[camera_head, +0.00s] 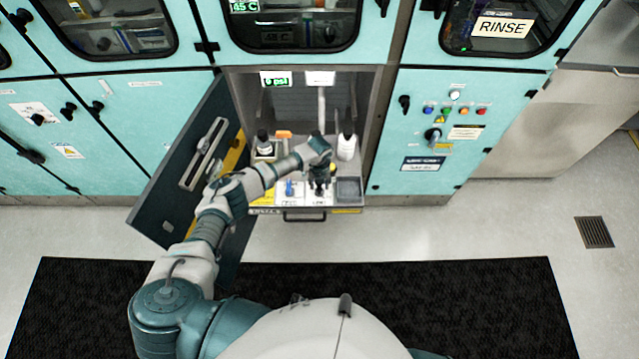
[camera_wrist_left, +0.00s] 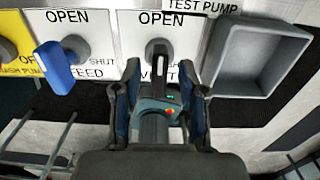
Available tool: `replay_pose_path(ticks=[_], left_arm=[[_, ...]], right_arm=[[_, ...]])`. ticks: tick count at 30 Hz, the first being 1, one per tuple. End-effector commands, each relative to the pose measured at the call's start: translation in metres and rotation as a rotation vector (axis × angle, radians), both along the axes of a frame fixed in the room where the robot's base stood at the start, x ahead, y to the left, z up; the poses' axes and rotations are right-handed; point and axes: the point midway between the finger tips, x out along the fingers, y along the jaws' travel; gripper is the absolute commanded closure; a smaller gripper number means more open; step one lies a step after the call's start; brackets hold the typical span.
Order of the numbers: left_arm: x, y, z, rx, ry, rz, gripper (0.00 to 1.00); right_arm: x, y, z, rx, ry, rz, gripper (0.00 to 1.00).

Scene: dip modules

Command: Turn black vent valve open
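The black vent valve (camera_wrist_left: 158,63) is on a white plate marked OPEN at the top in the left wrist view. Its lever points down the picture from its round hub, toward my wrist. The lower label is partly covered by my fingers. My left gripper (camera_wrist_left: 160,92) is open, with one finger on each side of the black lever. I cannot tell whether either finger touches it. In the head view my left gripper (camera_head: 319,187) points down over the front of the cabinet's shelf and hides most of the valve. My right gripper is not in view.
A blue feed valve (camera_wrist_left: 55,66) sits left of the vent plate, and a grey tray (camera_wrist_left: 258,55) marked TEST PUMP sits right. Bottles, including a white one (camera_head: 346,146), stand behind my gripper. The open cabinet door (camera_head: 190,165) is at the left, near my forearm.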

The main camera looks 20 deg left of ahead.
Motion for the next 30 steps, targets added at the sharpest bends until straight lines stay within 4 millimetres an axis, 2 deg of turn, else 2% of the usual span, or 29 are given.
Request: replay_pose_path(ticks=[8, 11, 21, 25, 30], left_arm=[[0.000, 0.000, 0.006, 0.000, 0.000, -0.001, 0.58], [0.000, 0.000, 0.021, -0.001, 0.000, -0.002, 0.58], [0.001, 0.000, 0.095, 0.000, -0.001, -0.002, 0.58], [0.001, 0.000, 0.111, 0.000, 0.001, 0.000, 0.58], [0.001, 0.000, 0.118, 0.000, 0.001, 0.000, 0.58]], right_arm=[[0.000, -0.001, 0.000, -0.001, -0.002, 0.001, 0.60], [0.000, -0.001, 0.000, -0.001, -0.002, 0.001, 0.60], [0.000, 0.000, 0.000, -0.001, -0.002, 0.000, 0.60], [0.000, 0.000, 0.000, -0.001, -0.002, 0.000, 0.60], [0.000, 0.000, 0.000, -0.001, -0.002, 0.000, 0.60]])
